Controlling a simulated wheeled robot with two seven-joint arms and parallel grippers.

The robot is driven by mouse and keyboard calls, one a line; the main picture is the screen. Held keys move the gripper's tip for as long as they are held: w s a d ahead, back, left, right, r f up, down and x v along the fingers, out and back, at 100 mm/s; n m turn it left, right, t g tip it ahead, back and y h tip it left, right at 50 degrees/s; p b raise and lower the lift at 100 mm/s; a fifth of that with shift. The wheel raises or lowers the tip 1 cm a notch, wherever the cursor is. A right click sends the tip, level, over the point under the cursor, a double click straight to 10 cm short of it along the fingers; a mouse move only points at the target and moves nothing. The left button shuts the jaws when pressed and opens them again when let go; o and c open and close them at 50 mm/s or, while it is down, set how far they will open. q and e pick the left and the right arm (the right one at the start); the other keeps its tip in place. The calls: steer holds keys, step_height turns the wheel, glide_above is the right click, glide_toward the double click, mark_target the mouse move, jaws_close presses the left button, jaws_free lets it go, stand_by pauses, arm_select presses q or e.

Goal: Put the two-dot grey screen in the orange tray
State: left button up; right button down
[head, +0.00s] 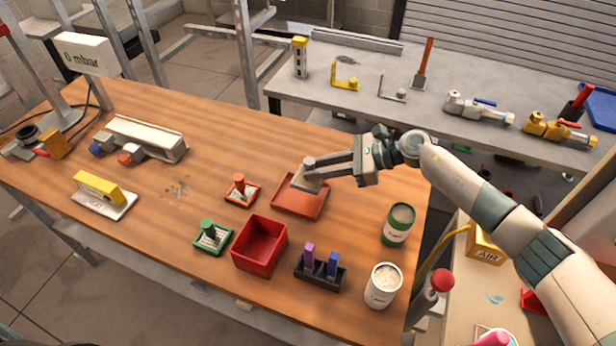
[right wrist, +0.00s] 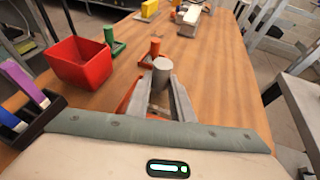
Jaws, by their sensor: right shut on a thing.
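The grey screen (head: 309,184) is a small pale plate with an upright grey knob. My right gripper (head: 311,166) is shut on the knob, which also shows between the fingers in the right wrist view (right wrist: 162,72). The orange tray (head: 298,208) lies on the wooden table under the screen. The screen is over the tray's far part; I cannot tell whether it touches the tray floor. Its dots are too small to make out. In the right wrist view the tray (right wrist: 127,97) is mostly hidden by the fingers. My left gripper is not in view.
An orange-knobbed screen (head: 240,191) and a green-knobbed screen (head: 213,237) sit left of the tray. A red box (head: 259,246), a black holder with purple and blue sticks (head: 320,275) and two cans (head: 398,225) stand nearer. The table's left middle is mostly clear.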

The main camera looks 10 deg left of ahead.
mark_target(308, 185)
steer(key=shift+s+a+f+p, duration=0.25)
steer(key=shift+a+f, duration=0.15)
steer(key=shift+a, duration=0.15)
steer(key=shift+s+a+f+p, duration=0.1)
steer(key=shift+s+a+f, duration=0.2)
steer(key=shift+a, duration=0.25)
steer(key=shift+w+f, duration=0.1)
steer(key=shift+f+p, duration=0.35)
steer(key=shift+f, duration=0.1)
steer(key=shift+f+p, duration=0.55)
steer(key=shift+f, duration=0.9)
steer(key=shift+f, duration=0.15)
